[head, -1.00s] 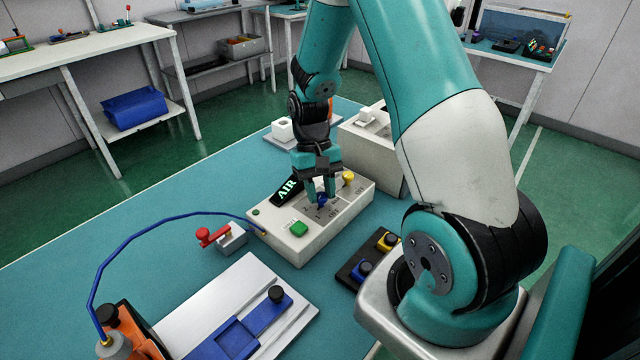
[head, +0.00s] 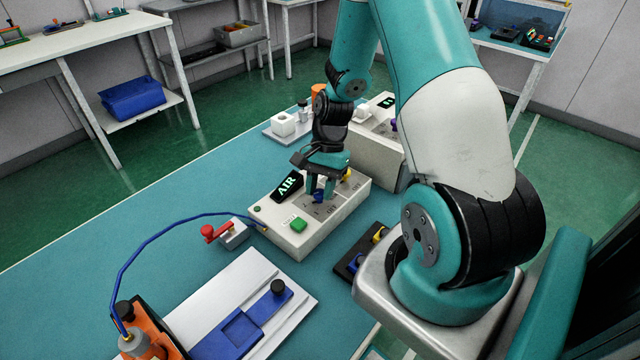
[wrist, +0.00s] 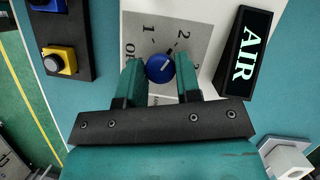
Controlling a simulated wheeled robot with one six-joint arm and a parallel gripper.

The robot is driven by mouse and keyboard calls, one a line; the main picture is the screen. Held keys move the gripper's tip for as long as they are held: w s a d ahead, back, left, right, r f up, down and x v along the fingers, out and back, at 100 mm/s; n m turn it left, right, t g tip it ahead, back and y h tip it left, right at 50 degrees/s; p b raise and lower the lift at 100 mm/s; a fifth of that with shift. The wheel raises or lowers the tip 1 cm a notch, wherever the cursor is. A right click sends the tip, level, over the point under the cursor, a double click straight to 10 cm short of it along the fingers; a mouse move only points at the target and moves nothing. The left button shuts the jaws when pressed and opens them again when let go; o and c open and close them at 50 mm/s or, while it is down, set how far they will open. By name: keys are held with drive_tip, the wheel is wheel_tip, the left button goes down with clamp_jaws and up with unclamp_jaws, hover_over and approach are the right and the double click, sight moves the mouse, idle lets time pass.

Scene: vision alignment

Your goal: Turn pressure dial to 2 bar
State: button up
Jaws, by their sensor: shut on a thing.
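The pressure dial is a round blue knob (wrist: 160,69) on a grey scale plate (wrist: 203,26) marked OFF, 1, 2 and 3. Its pale pointer line slants up and right, roughly towards the 2. My gripper (wrist: 161,75) is shut on the knob, one finger on each side. In the head view, my gripper (head: 321,192) reaches down to the white control box (head: 284,242), and the blue knob (head: 317,196) shows partly between the fingers. The black AIR sign (head: 287,186) stands on the box beside the gripper.
The box also bears a green button (head: 298,225) and a yellow knob (head: 347,174). A blue hose (head: 165,219) runs left from it past a red-handled valve (head: 222,233).

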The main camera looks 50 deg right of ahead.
drive_tip(key=shift+d+m, duration=0.1)
drive_tip(key=shift+m, duration=0.2)
drive_tip(key=o, duration=0.9)
drive_tip(key=v, duration=1.7)
drive_tip(key=shift+r, duration=0.25)
drive_tip(key=shift+s+d, duration=0.1)
drive_tip(key=a+r+n, duration=0.4)
drive_tip(key=a+n, duration=0.2)
drive_tip(key=a, duration=0.5)
drive_tip(key=s+a+r+n, duration=0.2)
drive_tip(key=s+a+n, duration=0.5)
drive_tip(key=a, duration=0.3)
drive_tip(key=s+a+r+n+t, duration=0.1)
drive_tip(key=s+a+r+n, duration=0.1)
drive_tip(key=s+a+n, duration=0.6)
drive_tip(key=shift+s+a+n+t, duration=0.2)
drive_tip(key=shift+a+n+t, duration=0.1)
drive_tip(key=shift+a, duration=0.75)
